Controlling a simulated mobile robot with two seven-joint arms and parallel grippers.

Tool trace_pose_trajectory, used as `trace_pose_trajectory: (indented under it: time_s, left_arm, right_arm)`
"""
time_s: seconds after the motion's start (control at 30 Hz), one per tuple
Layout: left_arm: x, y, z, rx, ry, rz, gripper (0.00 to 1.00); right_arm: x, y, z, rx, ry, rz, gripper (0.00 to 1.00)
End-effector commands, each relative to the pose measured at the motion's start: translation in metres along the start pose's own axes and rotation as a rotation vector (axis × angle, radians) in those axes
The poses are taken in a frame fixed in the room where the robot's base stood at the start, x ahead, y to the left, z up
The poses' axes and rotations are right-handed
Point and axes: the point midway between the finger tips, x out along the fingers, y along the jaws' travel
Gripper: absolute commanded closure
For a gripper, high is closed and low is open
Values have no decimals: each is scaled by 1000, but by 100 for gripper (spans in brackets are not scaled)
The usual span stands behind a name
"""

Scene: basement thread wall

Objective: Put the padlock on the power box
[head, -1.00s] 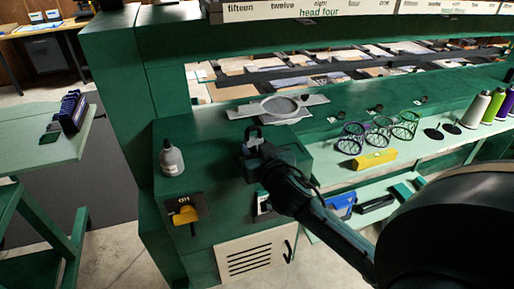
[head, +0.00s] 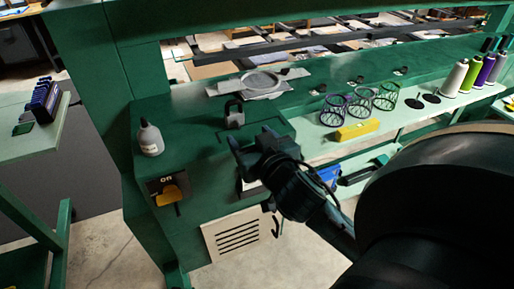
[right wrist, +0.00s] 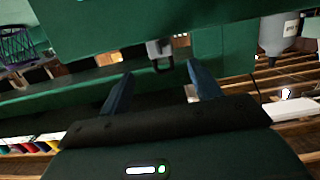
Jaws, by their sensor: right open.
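The grey padlock (head: 234,118) stands upright, shackle up, on the green bench top in the head view. It also shows in the right wrist view (right wrist: 160,50), beyond and between my fingertips. My right gripper (head: 251,138) is open and empty, a little nearer and to the right of the padlock, apart from it. Its two fingers show in the right wrist view (right wrist: 158,78). The power box, with a yellow switch (head: 170,192) marked ON, is on the front face below, left of my right gripper. My left gripper is in neither view.
A grey bottle (head: 150,140) stands left of the padlock. A grey round-framed plate (head: 259,83) lies behind it. Wire baskets (head: 361,102), a yellow block (head: 357,130) and several spools (head: 470,75) are to the right. The bench between bottle and padlock is clear.

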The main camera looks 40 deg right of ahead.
Motion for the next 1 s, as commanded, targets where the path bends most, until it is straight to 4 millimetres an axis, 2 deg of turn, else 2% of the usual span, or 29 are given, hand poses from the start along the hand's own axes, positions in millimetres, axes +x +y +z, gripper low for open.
trace_pose_trajectory:
  time_s: [0.03,0.1,0.3,0.37,0.47,0.57,0.6,0.7,0.73,0.83,0.9,1.0]
  left_arm:
    - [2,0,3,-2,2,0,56]
    - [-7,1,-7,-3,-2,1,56]
    - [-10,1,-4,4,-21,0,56]
    - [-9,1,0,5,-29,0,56]
    - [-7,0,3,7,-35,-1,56]
    - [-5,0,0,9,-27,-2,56]
    - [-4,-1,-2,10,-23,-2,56]
    - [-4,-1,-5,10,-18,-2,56]
    - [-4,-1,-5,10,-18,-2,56]
    - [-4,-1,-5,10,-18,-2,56]
    - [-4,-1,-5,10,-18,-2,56]
    - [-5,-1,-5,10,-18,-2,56]
  right_arm:
    - [-11,0,3,4,-3,1,37]
    - [-19,0,-2,6,-8,1,37]
    - [-31,0,0,2,-3,1,37]
    - [-31,-3,8,-8,-19,-9,37]
    - [-26,-17,50,-56,-101,-73,37]
    - [-29,-41,121,-121,-230,-188,37]
    - [-34,-51,152,-141,-280,-237,37]
    - [-54,-71,218,-172,-380,-344,37]
    - [-60,-75,234,-177,-402,-370,37]
    - [-79,-85,273,-187,-454,-428,37]
    - [-88,-88,287,-190,-471,-450,37]
    - [-91,-90,293,-192,-476,-459,37]
